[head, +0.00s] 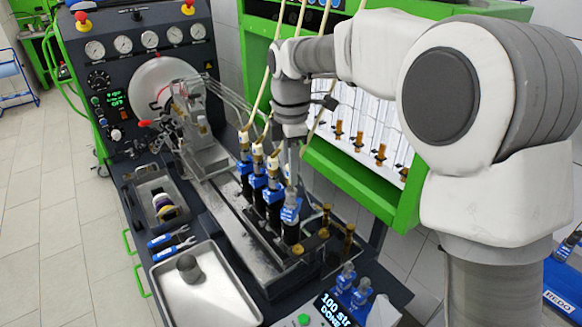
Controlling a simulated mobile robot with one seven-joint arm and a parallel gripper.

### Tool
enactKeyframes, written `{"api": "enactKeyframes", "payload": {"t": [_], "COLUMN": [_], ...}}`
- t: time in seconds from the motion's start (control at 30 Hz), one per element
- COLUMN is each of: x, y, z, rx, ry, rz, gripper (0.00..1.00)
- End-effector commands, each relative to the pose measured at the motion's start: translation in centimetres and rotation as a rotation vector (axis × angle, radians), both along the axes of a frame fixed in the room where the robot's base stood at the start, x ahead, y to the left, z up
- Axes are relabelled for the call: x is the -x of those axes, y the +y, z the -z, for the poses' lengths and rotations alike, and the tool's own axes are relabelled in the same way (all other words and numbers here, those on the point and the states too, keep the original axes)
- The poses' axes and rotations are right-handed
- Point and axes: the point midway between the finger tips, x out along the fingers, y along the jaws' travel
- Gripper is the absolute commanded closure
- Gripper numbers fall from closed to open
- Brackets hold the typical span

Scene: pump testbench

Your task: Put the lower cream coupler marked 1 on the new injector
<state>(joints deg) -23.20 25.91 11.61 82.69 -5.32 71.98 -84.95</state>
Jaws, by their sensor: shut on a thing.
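My gripper (291,160) points down over the near end of the row of injectors and is shut. A cream hose (320,115) runs down to its jaws, so it seems to hold the cream coupler at that hose's end. The coupler is mostly hidden and its mark cannot be read. Below stands an upright injector with a grey-blue top (290,208), seemingly the new one. I cannot tell whether coupler and injector touch. Beyond it, several blue-collared injectors (273,195) stand in line, with cream and brass couplers (257,152) on top.
Brass fittings (348,238) stand right of the row. A metal tray (205,300) with a grey cup (188,268) and two blue-handled wrenches (172,242) lie left. Two spare injectors (345,278) stand by a display (333,308) reading "100 str DONE". A green-framed cabinet (345,185) stands behind.

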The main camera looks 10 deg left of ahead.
Motion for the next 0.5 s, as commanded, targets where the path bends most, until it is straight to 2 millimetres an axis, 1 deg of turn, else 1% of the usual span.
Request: {"api": "enactKeyframes", "payload": {"t": [0.23, 0.5], "x": [0.03, 0.01], "y": [0.01, 0.00], "z": [0.90, 0.88], "rx": [0.000, 0.000], "ry": [0.000, -0.001], "rz": [0.000, 0.000], "gripper": [1.00, 1.00]}}
